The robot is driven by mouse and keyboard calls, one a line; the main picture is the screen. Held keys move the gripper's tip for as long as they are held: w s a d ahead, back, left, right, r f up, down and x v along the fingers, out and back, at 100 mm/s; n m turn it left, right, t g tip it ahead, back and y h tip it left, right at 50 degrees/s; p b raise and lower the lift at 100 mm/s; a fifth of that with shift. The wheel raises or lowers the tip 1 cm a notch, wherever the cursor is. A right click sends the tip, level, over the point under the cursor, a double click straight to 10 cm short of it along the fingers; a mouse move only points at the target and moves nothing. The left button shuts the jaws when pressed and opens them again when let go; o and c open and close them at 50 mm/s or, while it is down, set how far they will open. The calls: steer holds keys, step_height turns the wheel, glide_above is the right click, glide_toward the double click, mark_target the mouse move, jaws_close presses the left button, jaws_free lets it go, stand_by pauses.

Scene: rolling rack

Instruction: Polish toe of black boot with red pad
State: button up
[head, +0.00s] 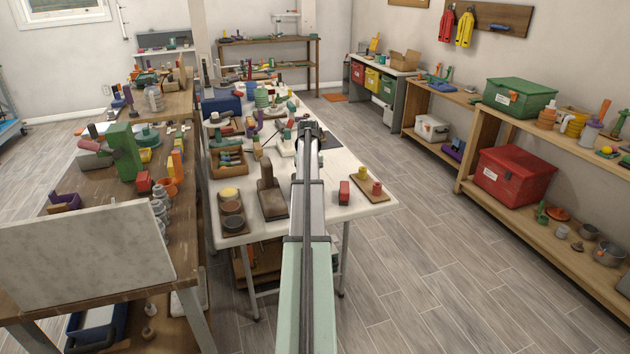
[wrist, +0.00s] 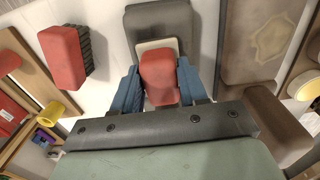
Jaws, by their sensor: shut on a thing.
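In the wrist view my gripper (wrist: 160,82) has its blue fingers closed on the sides of a red pad (wrist: 159,78). A pale square and a dark grey block (wrist: 158,25) show just past the pad; I cannot tell whether they touch it. To the right is a dark, brownish boot (wrist: 235,72), apart from the pad, with a dull tan patch (wrist: 268,35) on its toe. In the head view the boot (head: 267,174) stands on the white table, left of my arm, its toe towards me. My arm hides the fingers and the held pad there.
A red block with dark bristles (wrist: 64,55) stands on the other side, also in the head view (head: 344,193). A board with red and yellow pieces (head: 358,193) lies near the right corner. A tray of round tins (head: 240,227) is left of the boot. Clutter fills the table's far part.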

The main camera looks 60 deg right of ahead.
steer(key=shift+w+a, duration=1.2)
steer(key=shift+w, duration=0.3)
steer(key=shift+w+d, duration=0.4)
steer(key=shift+d, duration=0.4)
steer(key=shift+s+d, duration=1.15)
steer(key=shift+s, duration=0.35)
steer(key=shift+s+d, duration=1.15)
steer(key=shift+s, duration=0.3)
step_height(320, 180, up, 8)
